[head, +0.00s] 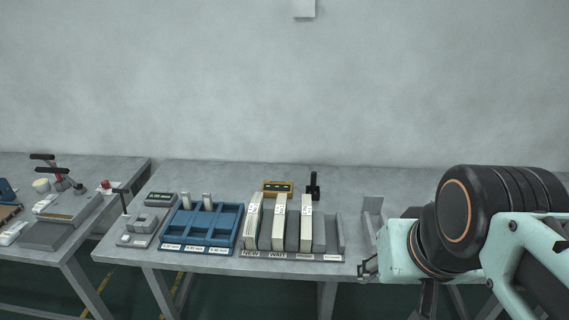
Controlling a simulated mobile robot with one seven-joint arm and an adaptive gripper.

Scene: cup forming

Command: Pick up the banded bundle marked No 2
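Three cream bundles with white labels stand upright in a grey slotted rack (341,238) on the middle table. The left bundle (251,226) is above the word NEW, the middle bundle (279,226) is above WAIT, and the right bundle (306,220) is above a tag too small to read. The numbers on the bundles are too small to read, so I cannot tell which is No 2. My gripper (369,268) shows only in part, as dark pieces beside my teal wrist, right of the rack and apart from the bundles. Whether it is open is unclear.
A blue compartment tray (228,232) and a small scale-like device (139,232) stand left of the rack. A yellow display (278,187) and a black upright tool (314,186) are behind it. A grey bracket (372,212) stands to the right. The table's back strip is mostly clear.

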